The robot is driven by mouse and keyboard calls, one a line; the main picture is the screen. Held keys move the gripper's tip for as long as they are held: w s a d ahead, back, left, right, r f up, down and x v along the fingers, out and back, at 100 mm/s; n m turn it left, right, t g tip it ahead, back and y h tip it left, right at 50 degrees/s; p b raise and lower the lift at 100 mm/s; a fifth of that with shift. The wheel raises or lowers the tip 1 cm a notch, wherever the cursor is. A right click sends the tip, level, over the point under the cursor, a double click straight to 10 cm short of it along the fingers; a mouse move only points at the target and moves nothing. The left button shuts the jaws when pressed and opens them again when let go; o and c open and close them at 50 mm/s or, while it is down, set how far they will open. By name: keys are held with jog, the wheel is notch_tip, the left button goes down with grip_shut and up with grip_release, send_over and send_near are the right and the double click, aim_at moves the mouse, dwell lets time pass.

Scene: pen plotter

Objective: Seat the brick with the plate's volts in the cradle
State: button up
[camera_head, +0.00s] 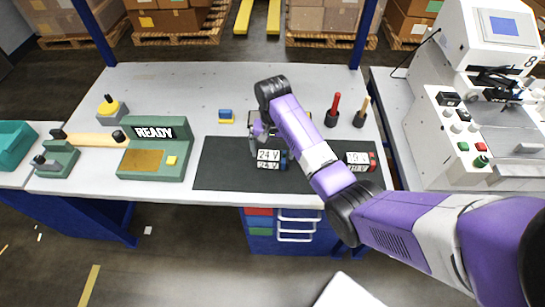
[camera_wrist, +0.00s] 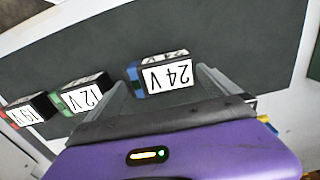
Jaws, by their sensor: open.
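The brick labelled 24 V (camera_head: 268,157) lies on the dark mat (camera_head: 220,165), with a blue end. In the wrist view this 24 V brick (camera_wrist: 168,76) lies between or just beyond the fingertips of my open gripper (camera_wrist: 163,82), and I see no firm grip on it. A green-ended 12 V brick (camera_wrist: 86,96) is in the wrist view; my arm hides it in the head view. A red-ended 19 V brick (camera_head: 358,159) lies at the mat's right. A green fixture (camera_head: 155,127) marked READY bears a brass-coloured pad (camera_head: 142,161); I cannot read volts on any plate.
A lever with a wooden bar (camera_head: 92,138) stands left of the fixture. A yellow-and-black knob (camera_head: 111,106), a small blue-and-yellow block (camera_head: 226,116) and a red-handled tool (camera_head: 333,108) stand further back. A white machine (camera_head: 465,120) is at right.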

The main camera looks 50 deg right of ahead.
jog(key=shift+f, duration=1.25)
jog(key=c, duration=1.3)
jog(key=shift+c, duration=0.4)
jog(key=shift+r, duration=0.15)
